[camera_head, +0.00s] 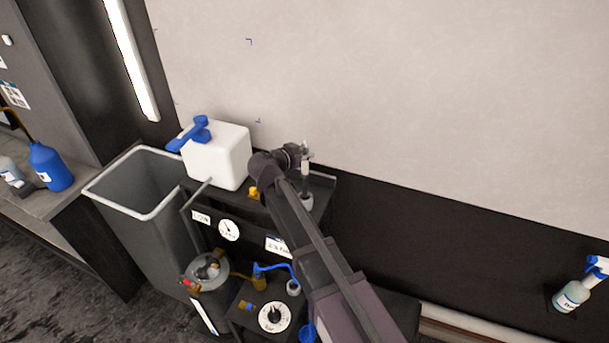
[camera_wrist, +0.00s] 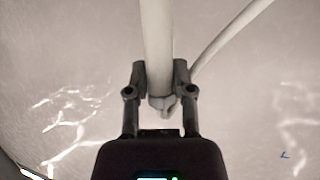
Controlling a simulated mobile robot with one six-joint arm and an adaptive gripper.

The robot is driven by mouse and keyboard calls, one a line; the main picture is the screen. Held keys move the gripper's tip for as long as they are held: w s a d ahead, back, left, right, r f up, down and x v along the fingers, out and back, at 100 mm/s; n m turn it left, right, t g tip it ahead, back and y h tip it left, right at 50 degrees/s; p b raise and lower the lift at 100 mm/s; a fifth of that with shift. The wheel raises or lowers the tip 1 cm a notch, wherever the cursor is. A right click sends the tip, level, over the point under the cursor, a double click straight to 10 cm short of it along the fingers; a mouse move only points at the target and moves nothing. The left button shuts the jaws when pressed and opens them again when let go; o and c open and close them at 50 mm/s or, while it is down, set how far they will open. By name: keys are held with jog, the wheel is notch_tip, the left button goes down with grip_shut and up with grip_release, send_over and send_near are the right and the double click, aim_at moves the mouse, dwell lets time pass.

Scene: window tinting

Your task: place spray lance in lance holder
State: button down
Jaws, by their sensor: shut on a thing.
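My gripper (camera_head: 303,156) is at the far end of my arm, above the back right of the dark cart. In the wrist view its two fingers (camera_wrist: 159,78) are shut on a pale, straight tube, which I take to be the spray lance (camera_wrist: 156,35). Its rounded end shows just below the fingertips. In the head view a slim pale upright piece of it (camera_head: 306,166) shows at the gripper. Below it stands a small grey cylinder (camera_head: 306,201), perhaps the lance holder. I cannot tell whether the lance touches it or is inside it.
The dark cart top (camera_head: 322,182) also carries a white canister (camera_head: 222,158) with a blue handle. A grey bin (camera_head: 140,185) stands at the left. Gauges and a blue hose (camera_head: 277,267) are lower on the cart. A spray bottle (camera_head: 573,297) is far right.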

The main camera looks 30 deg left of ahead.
aim_at(303, 169)
jog(key=shift+f+b, duration=0.5)
jog(key=shift+f, duration=0.35)
jog(key=shift+f+b, duration=1.85)
jog(key=shift+f, duration=0.15)
jog(key=shift+c, duration=2.4)
grip_release()
